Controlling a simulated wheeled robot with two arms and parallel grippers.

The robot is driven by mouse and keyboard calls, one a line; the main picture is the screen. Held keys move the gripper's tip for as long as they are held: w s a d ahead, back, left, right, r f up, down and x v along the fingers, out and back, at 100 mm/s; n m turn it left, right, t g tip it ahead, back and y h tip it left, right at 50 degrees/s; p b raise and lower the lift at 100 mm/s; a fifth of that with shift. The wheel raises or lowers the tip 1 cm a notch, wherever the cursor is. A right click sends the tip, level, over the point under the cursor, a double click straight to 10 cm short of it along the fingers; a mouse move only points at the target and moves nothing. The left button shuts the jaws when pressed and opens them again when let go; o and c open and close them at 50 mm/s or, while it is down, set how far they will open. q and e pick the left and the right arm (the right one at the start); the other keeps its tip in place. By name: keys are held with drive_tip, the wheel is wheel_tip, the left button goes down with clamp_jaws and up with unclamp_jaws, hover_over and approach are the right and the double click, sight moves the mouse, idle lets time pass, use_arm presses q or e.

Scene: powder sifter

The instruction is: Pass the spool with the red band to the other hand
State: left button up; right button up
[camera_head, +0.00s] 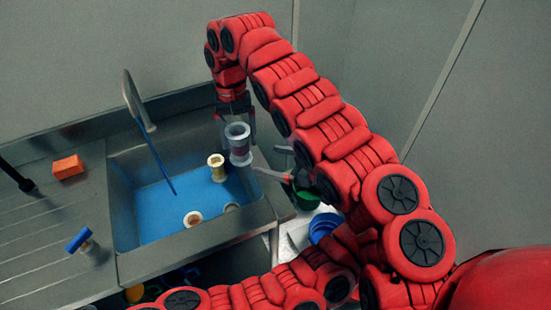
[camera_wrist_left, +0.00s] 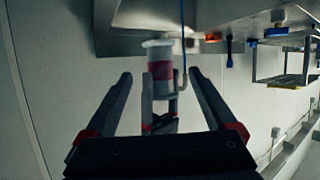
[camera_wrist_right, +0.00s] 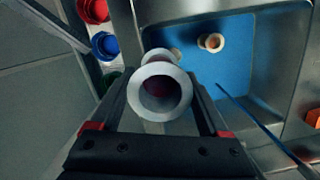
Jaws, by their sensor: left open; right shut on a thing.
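The spool with the red band (camera_head: 238,146) is pale with wide rims and hangs above the sink's right edge. In the left wrist view it shows its red band (camera_wrist_left: 161,70); in the right wrist view I look into its open end (camera_wrist_right: 160,91). My right gripper (camera_head: 236,121) points down and is shut on the spool. My left gripper (camera_head: 272,161) is open, just right of the spool in the head view. In the left wrist view the spool appears between its fingers (camera_wrist_left: 161,74); I cannot tell whether they touch it.
A steel sink (camera_head: 125,200) with a blue floor holds a yellowish spool (camera_head: 217,170) and a cream one (camera_head: 193,218). A thin blue rod (camera_head: 155,155) crosses it. An orange block (camera_head: 68,167) and a blue-topped thing (camera_head: 79,240) lie left. A blue cup (camera_head: 323,228) stands right.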

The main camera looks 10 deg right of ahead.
sight(247, 153)
use_arm(q)
drive_tip(key=x, duration=1.1)
drive_tip(key=shift+w+a+f, duration=0.1)
drive_tip(key=shift+w+f, duration=0.05)
drive_tip(key=shift+w, duration=0.2)
drive_tip(key=shift+c, duration=0.3)
clamp_jaws()
use_arm(e)
drive_tip(key=o, duration=1.4)
drive_tip(key=shift+o, duration=0.3)
